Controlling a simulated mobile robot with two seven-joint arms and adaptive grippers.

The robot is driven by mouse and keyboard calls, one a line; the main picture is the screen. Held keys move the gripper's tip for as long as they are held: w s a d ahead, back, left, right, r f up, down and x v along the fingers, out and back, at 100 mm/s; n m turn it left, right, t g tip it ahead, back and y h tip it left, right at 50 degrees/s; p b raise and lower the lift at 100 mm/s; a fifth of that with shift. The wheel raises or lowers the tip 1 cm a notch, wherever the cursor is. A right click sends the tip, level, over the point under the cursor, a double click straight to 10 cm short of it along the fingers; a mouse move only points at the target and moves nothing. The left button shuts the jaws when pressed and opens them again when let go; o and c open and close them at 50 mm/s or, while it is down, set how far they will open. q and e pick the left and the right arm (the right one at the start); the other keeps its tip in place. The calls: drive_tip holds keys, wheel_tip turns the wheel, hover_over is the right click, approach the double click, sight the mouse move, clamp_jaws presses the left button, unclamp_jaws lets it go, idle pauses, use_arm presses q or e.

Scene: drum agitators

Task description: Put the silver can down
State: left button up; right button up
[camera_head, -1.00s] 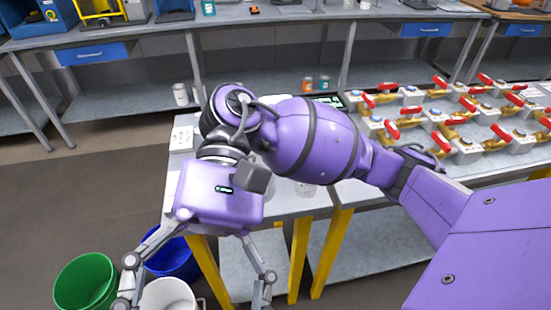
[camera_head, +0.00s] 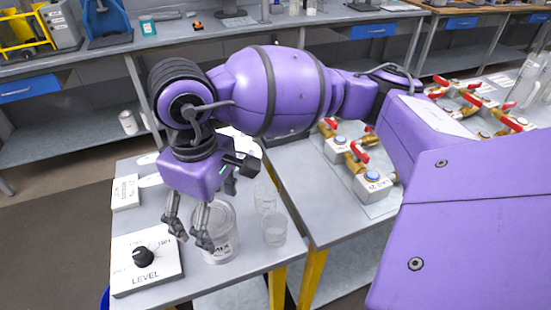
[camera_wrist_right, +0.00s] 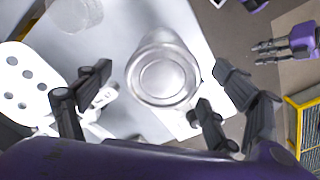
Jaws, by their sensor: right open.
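The silver can (camera_head: 224,238) stands upright on the grey bench, its label partly readable. In the right wrist view the can (camera_wrist_right: 163,72) shows from above, between my fingers with gaps at both sides. My right gripper (camera_head: 190,235) is open at the can in the head view, with one finger in front of it. Its spread fingers also show in the right wrist view (camera_wrist_right: 155,105). My left gripper (camera_wrist_right: 268,50) shows small at the upper right of that view; its opening is unclear. It is not visible in the head view.
A LEVEL dial box (camera_head: 147,258) sits left of the can. Clear glass beakers (camera_head: 275,229) stand close on its right. A white box (camera_head: 125,192) lies at the bench's left edge. Red-handled valves (camera_head: 350,160) fill the adjoining bench. Bare bench lies between these things.

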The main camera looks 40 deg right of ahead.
drive_tip(key=shift+s+f, duration=0.15)
drive_tip(key=shift+f, duration=0.4)
drive_tip(key=shift+s+f, duration=0.15)
drive_tip(key=shift+f, duration=0.35)
drive_tip(key=f, duration=0.2)
drive_tip(key=f+p, duration=0.1)
drive_tip(key=shift+w+a+f, duration=0.15)
drive_tip(key=shift+w+f, duration=0.2)
drive_tip(key=shift+w, duration=0.05)
drive_tip(key=shift+f, duration=0.45)
use_arm(q)
drive_tip(key=shift+s+a+r, duration=0.1)
drive_tip(key=shift+s+r, duration=0.2)
drive_tip(key=shift+s, duration=0.35)
use_arm(e)
drive_tip(key=shift+w+r, duration=0.1)
drive_tip(key=shift+r, duration=0.05)
drive_tip(key=c, duration=1.7)
